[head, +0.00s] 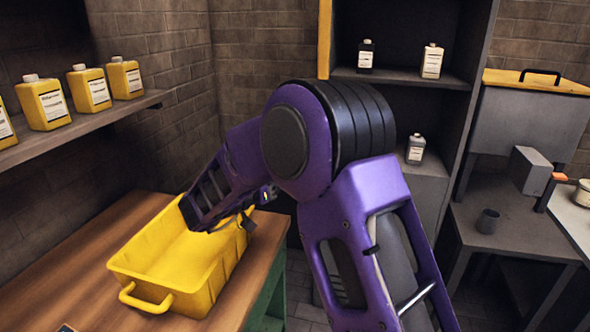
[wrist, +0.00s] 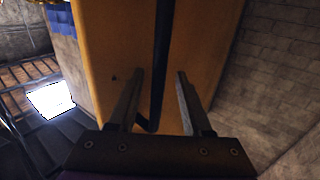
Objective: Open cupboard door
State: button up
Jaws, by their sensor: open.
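In the head view the tall dark cupboard (head: 399,73) stands at the back, its shelves exposed. A narrow yellow strip (head: 325,40) at its left edge looks like the door seen edge-on, swung out. In the wrist view a yellow panel (wrist: 110,50), which appears to be that door, fills the middle, with a long dark bar handle (wrist: 160,65) on it. My gripper (wrist: 160,72) is open, one finger on each side of the bar, with gaps showing. Whether the fingertips touch the panel cannot be told. I cannot make out the fingers in the head view.
A yellow crate (head: 152,272) sits on the wooden bench (head: 95,240) at left, close to my arm in the picture. Yellow bottles (head: 88,88) line the wall shelf. Small bottles (head: 432,60) stand in the cupboard. A grey bin with yellow lid (head: 535,82) stands right.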

jog(key=v, duration=1.7)
